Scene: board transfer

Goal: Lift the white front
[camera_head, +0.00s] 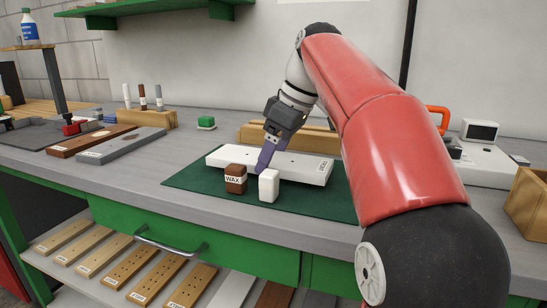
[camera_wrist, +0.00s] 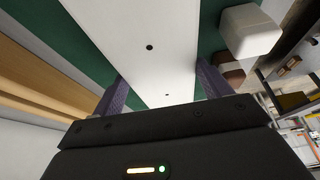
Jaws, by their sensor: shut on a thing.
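The white front (camera_head: 305,168) is a long white board with small dark holes and a label at its right end. It lies level over the green mat (camera_head: 200,181); I cannot tell whether it touches the mat. My gripper (camera_head: 262,163) comes down on it from above, near its middle. In the wrist view, the fingers of my gripper (camera_wrist: 160,90) stand on either side of the white front (camera_wrist: 135,25), across its width, shut on it. The far finger is hidden in the head view.
A brown WAX block (camera_head: 235,179) and a white block (camera_head: 269,186) stand close in front of the board. A wooden piece (camera_head: 290,136) lies behind it. A brown board (camera_head: 92,141) and a grey board (camera_head: 108,145) lie left. A wooden box (camera_head: 527,203) is at right.

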